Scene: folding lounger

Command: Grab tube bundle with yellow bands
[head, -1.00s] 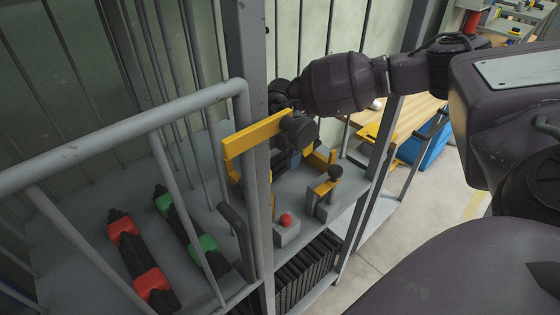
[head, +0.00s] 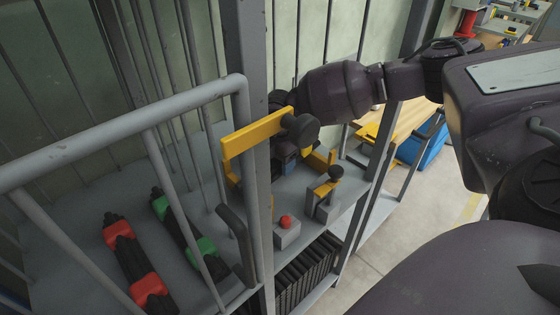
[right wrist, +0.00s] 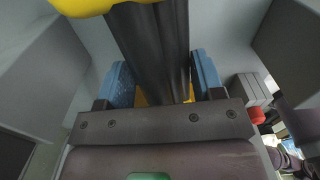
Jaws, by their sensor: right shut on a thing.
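The tube bundle with yellow bands shows in the right wrist view as dark tubes (right wrist: 150,50) with a yellow band (right wrist: 90,5) at the top edge. They run between the two blue finger pads of my right gripper (right wrist: 162,85), which is shut on them. In the head view my right gripper (head: 287,160) is at the shelf, partly behind a yellow bar with a black knob. The bundle cannot be made out clearly there. My left gripper is not in view.
A red-banded bundle (head: 135,265) and a green-banded bundle (head: 185,232) lie on the grey shelf at left. A grey rail (head: 125,128) and post (head: 246,60) stand close by. A red button box (head: 286,232) and a black-knobbed lever (head: 328,190) sit beside the gripper.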

